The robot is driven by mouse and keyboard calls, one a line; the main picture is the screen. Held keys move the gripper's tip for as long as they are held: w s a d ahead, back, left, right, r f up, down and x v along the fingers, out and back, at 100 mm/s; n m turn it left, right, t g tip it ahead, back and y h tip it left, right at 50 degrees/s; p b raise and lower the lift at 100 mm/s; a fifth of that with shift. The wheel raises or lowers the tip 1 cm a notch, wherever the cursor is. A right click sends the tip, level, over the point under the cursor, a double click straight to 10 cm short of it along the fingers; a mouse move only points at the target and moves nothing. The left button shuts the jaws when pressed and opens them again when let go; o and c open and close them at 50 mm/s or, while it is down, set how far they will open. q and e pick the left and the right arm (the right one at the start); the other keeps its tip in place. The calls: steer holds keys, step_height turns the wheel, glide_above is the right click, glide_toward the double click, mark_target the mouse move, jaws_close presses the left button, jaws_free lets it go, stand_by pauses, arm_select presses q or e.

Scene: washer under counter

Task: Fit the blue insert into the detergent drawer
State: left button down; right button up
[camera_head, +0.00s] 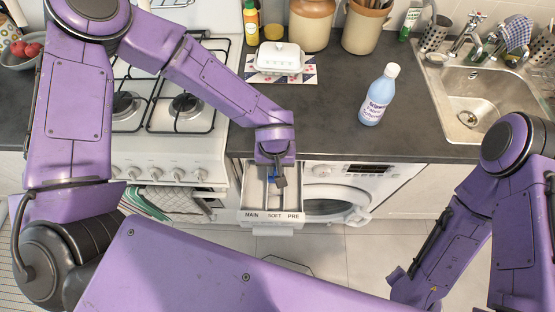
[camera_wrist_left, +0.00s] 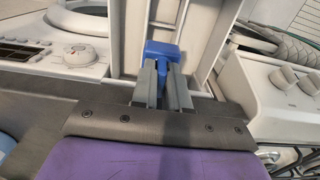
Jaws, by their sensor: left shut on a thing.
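The detergent drawer (camera_head: 271,217) is pulled out of the washer front, its compartments labelled MAIN, SOFT and PRE. It also shows in the left wrist view (camera_wrist_left: 128,40). My left gripper (camera_head: 277,182) is over the drawer, pointing down, shut on the blue insert (camera_head: 271,178). In the left wrist view the gripper fingers (camera_wrist_left: 163,72) pinch the blue insert (camera_wrist_left: 162,48) near the drawer's inner dividers. The insert's lower part is hidden, so I cannot tell whether it is seated or still above the drawer floor. My right arm shows at the right, but its gripper is out of view.
The washer (camera_head: 362,185) is under the dark counter (camera_head: 335,145). A stove (camera_head: 170,150) stands left of the drawer. A blue-white bottle (camera_head: 378,97) and a white butter dish (camera_head: 279,59) stand on the counter. The sink (camera_head: 490,100) is at the right.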

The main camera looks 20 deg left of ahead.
arm_select(q)
steer(key=shift+s+r+p, duration=0.45)
steer(key=shift+s+p, duration=0.15)
steer(key=f, duration=0.1)
steer(key=w+f+b, duration=0.1)
steer(key=f, duration=0.1)
steer(key=w+f+b, duration=0.1)
steer(key=f, duration=0.1)
steer(key=shift+f, duration=0.15)
steer(key=shift+s+f+b, duration=0.45)
steer(key=shift+f+b, duration=0.1)
steer(key=shift+f, duration=0.05)
steer(key=shift+w+f, duration=0.2)
steer(key=shift+w, duration=0.05)
arm_select(e)
steer(key=shift+s+f, duration=0.35)
steer(key=shift+f, duration=0.5)
arm_select(q)
steer(key=shift+s, duration=0.15)
arm_select(e)
steer(key=shift+s+d, duration=0.1)
arm_select(q)
steer(key=shift+p, duration=0.45)
arm_select(e)
steer(key=shift+r, duration=0.5)
